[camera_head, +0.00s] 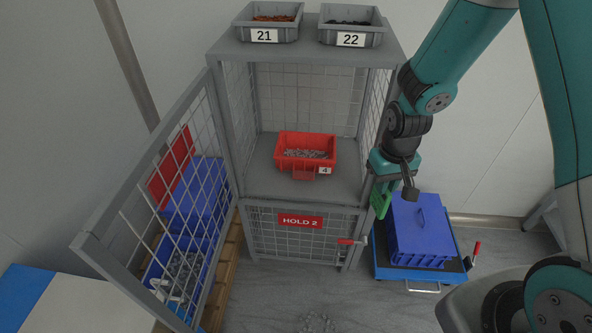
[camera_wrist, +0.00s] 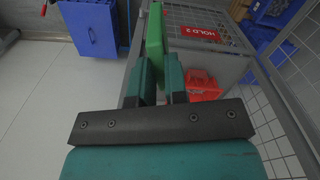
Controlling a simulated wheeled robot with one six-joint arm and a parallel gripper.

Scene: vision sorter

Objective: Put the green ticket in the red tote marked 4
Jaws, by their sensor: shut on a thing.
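The red tote marked 4 (camera_head: 288,163) stands on the middle shelf of the wire cage, with small grey pieces inside and its label at the front right. In the wrist view part of the red tote (camera_wrist: 205,92) shows right of my fingers. My gripper (camera_head: 386,184) is to the right of the tote, just outside the cage's right front post. It is shut on the green ticket (camera_wrist: 155,35), which sticks out beyond the fingers. In the head view the ticket (camera_head: 379,204) hangs below my gripper, beside the blue box.
The cage door (camera_head: 160,190) stands swung open to the left. Grey bins 21 (camera_head: 268,33) and 22 (camera_head: 352,40) sit on the cage top. A lidded blue box (camera_head: 415,235) stands on a blue trolley at right. The lower HOLD 2 panel (camera_head: 300,240) is shut.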

